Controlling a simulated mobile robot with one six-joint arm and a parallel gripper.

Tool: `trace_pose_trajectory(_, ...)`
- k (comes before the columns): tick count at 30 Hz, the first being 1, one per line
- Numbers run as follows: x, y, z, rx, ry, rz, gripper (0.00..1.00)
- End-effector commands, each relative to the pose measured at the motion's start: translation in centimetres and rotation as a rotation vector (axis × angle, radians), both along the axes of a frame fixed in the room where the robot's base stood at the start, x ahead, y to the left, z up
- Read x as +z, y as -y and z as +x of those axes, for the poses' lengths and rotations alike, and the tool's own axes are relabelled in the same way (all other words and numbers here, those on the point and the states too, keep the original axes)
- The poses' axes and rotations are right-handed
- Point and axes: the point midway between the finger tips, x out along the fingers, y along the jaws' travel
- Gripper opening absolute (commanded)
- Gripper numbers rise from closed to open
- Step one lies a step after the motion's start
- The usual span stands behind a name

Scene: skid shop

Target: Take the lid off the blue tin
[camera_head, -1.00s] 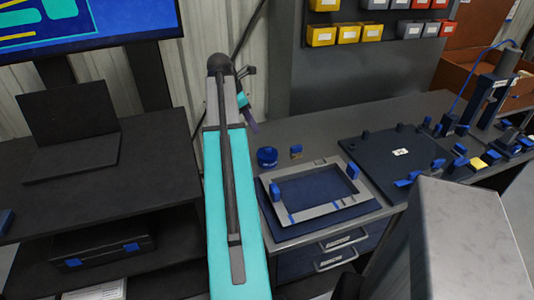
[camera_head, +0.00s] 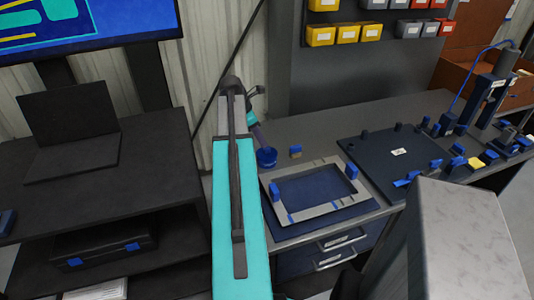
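The blue tin (camera_head: 266,158) stands upright on the grey workbench, just left of the metal frame's back corner. My gripper (camera_head: 262,146) is at the end of my teal arm, pointing down to the right, at or just above the tin's top. It is small and partly hidden, so I cannot tell whether its fingers touch the lid or whether they are open. I cannot make out the seam between lid and tin.
A small tan and blue block (camera_head: 295,151) stands right of the tin. A grey metal frame (camera_head: 279,199) with blue grips lies in front. A dark fixture plate (camera_head: 370,157) lies to the right. A laptop (camera_head: 70,125) sits on the left table. Wall bins (camera_head: 347,34) hang behind.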

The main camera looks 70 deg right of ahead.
Motion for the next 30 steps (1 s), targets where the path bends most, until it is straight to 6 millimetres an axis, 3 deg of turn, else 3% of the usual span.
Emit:
trace_pose_trajectory(8, -0.3, 0.1, -0.1, 0.000, -0.001, 0.001, 0.33)
trace_pose_trajectory(24, -4.4, 1.0, -1.6, 0.001, -0.001, 0.001, 0.33)
trace_pose_trajectory(30, -4.8, 1.1, -1.7, 0.000, 0.000, 0.000, 0.33)
